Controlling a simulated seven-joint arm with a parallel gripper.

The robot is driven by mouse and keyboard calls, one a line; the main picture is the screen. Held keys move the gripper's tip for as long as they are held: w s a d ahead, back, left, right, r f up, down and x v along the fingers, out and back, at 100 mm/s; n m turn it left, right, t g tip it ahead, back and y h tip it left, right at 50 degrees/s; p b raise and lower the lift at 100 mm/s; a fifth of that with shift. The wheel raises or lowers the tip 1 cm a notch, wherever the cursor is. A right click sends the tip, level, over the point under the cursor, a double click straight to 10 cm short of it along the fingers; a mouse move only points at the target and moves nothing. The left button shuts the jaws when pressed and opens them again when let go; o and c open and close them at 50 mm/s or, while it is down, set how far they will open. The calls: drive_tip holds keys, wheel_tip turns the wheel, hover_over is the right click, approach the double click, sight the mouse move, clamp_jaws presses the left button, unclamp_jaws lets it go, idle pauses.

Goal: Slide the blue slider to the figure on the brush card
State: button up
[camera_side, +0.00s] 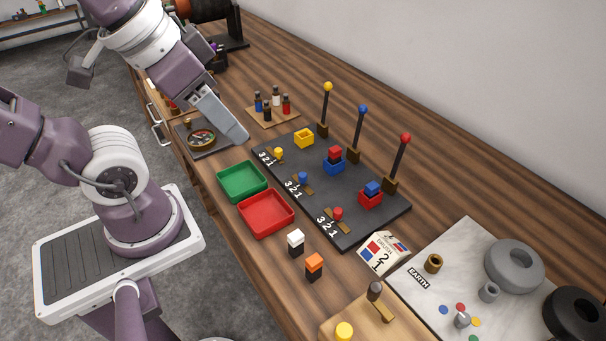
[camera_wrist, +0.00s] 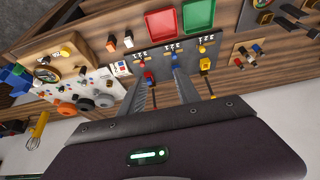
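The blue slider (camera_side: 302,177) is a small knob on a short brass track, in the middle row of the black board (camera_side: 345,228). White figures 3 2 1 (camera_side: 292,187) run beside its track. The slider appears near the track's middle; its exact figure is unclear. The brush card (camera_side: 383,252) stands right of the board's near end, with red and blue squares and the figures 2 and 1. Which figure belongs to blue is hard to read. My gripper (camera_side: 238,134) hangs above and left of the board, away from the slider. Its fingers (camera_wrist: 160,75) are apart and empty in the wrist view.
A yellow slider (camera_side: 278,153) and red slider (camera_side: 338,213) flank the blue one. Coloured cups and tall posts with ball tops stand behind. Green (camera_side: 242,167) and red (camera_side: 291,207) trays lie in front. A compass (camera_side: 201,138) and small bottles (camera_side: 267,110) are near my gripper.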

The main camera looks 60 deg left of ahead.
drive_tip(key=w+a+f+m+g, duration=0.1)
drive_tip(key=w+f+g, duration=0.1)
drive_tip(key=w, duration=0.5)
drive_tip(key=m+g, duration=0.2)
drive_tip(key=g, duration=0.1)
hover_over(304, 174)
wheel_tip(304, 174, down, 12)
drive_tip(key=shift+s+a+f, duration=0.1)
drive_tip(key=shift+f, duration=0.15)
wheel_tip(304, 174, down, 7)
clamp_jaws()
